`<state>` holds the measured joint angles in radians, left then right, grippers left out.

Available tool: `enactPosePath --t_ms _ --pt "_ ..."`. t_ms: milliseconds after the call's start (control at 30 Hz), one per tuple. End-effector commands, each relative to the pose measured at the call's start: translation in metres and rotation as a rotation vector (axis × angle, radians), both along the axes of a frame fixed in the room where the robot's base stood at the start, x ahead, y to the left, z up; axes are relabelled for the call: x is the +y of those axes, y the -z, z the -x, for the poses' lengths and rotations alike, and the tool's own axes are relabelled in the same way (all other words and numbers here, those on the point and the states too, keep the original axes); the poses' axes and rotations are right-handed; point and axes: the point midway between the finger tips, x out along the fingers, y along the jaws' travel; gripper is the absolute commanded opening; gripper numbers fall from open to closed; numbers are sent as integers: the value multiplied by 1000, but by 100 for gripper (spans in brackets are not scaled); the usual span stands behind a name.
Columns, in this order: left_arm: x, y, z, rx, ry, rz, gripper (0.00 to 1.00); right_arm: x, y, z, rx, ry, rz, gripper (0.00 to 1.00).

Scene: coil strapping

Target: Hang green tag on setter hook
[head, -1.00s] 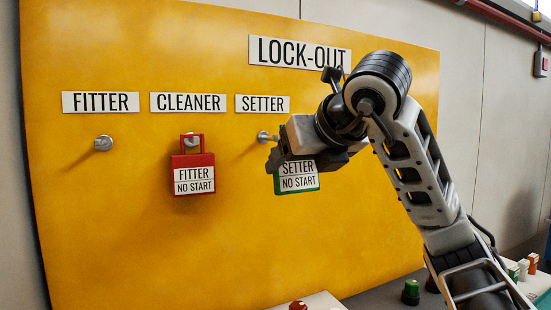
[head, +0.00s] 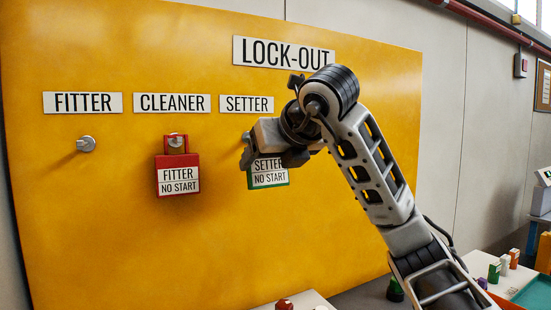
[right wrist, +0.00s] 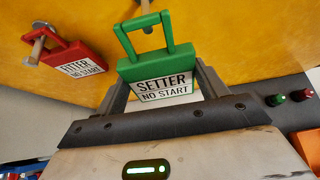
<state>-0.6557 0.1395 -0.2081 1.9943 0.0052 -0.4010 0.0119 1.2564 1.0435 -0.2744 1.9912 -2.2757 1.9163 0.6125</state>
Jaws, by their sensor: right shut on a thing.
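The green tag (head: 268,173), lettered SETTER NO START, is held upright in front of the yellow board, below the SETTER sign (head: 246,104). It also shows in the right wrist view (right wrist: 160,80), between the two fingers. My right gripper (head: 246,154) is shut on it. The setter hook (right wrist: 147,6) shows at the top of the right wrist view, by the tag's loop. In the head view my gripper mostly covers this hook. I cannot tell whether the loop is around the hook. My left gripper is out of view.
A red tag (head: 178,174), lettered FITTER NO START, hangs on the hook under the CLEANER sign (head: 172,102). The hook (head: 86,144) under the FITTER sign (head: 82,102) is bare. A table with small coloured items (head: 503,264) stands at lower right.

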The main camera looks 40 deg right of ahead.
Motion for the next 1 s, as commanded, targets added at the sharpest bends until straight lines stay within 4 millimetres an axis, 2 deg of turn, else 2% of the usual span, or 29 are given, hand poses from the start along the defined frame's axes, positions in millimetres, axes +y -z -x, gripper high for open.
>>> enactPosePath --t_ms 767,1000 --pt "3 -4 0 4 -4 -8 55 -14 2 -45 1 1 -1 35" --pt "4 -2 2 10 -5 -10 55 -17 9 -54 1 2 1 35"
